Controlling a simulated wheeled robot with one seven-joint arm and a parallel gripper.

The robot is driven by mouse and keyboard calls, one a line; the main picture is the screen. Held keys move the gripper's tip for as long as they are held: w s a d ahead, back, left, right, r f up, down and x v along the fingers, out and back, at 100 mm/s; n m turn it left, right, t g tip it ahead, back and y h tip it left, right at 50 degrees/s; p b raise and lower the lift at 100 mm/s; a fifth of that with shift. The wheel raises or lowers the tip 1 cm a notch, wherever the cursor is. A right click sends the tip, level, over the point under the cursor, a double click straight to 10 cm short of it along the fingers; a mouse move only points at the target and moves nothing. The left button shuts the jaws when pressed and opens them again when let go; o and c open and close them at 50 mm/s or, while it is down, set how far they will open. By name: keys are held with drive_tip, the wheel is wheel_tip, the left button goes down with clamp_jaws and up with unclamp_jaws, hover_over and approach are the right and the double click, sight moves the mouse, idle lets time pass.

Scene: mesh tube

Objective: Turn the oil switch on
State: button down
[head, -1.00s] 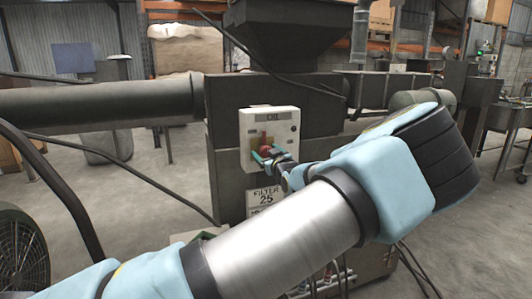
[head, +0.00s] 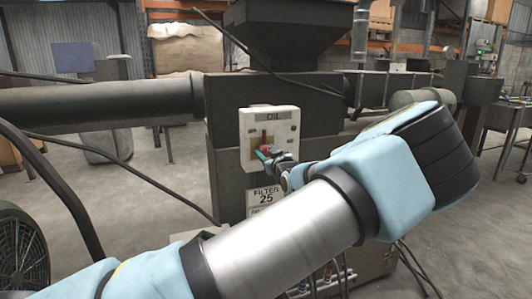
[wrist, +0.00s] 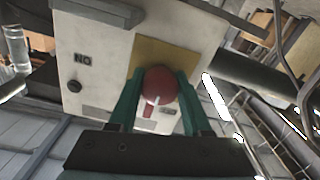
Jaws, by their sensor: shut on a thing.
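The oil switch is a red round knob (wrist: 160,87) on a yellow plate (wrist: 183,57) of a white box labelled OIL (head: 270,118). My gripper (wrist: 158,92) has its two green fingers on either side of the knob and is shut on it. In the head view the gripper (head: 265,154) covers much of the knob (head: 263,149). The lettering beside the knob is partly hidden by a finger.
The white box is mounted on a dark machine (head: 225,165) with a hopper (head: 285,35) on top. A large pipe (head: 100,103) runs left, and a dark cable (head: 125,165) crosses in front.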

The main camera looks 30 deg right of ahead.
drive_tip(key=shift+m, duration=0.3)
drive_tip(key=m+p, duration=0.1)
drive_tip(key=m, duration=0.2)
drive_tip(key=shift+r+m, duration=0.1)
drive_tip(key=shift+m, duration=0.3)
drive_tip(key=m+p, duration=0.2)
drive_tip(key=m, duration=0.2)
drive_tip(key=shift+m, duration=0.3)
drive_tip(key=m+p, duration=0.1)
drive_tip(key=m, duration=0.3)
drive_tip(key=shift+p, duration=0.3)
drive_tip(key=m+p, duration=0.1)
drive_tip(key=m, duration=0.3)
drive_tip(key=shift+m, duration=0.3)
drive_tip(key=shift+c, duration=1.7)
unclamp_jaws()
